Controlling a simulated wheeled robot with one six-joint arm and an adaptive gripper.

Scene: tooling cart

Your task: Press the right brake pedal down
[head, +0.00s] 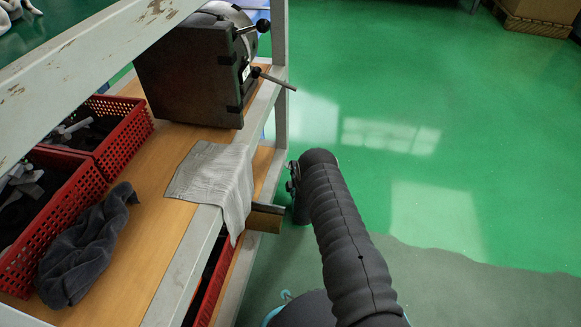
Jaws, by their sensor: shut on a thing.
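No brake pedal can be made out in the head view. The lower part of the cart (183,262) is largely hidden by its own shelves and by my arm. My arm, in a dark ribbed sleeve, reaches up from the bottom edge to just right of the cart's post. A small dark part of my gripper or wrist (293,180) shows at the left side of the arm's end. The fingertips are hidden, so I cannot see what they touch.
A wooden shelf holds red baskets (128,133), a dark cloth (80,248), a light grey cloth (215,180) hanging over the edge and a dark machine block (190,72) with levers. A brown piece (265,218) juts out near my arm. Green floor (450,150) is clear at right.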

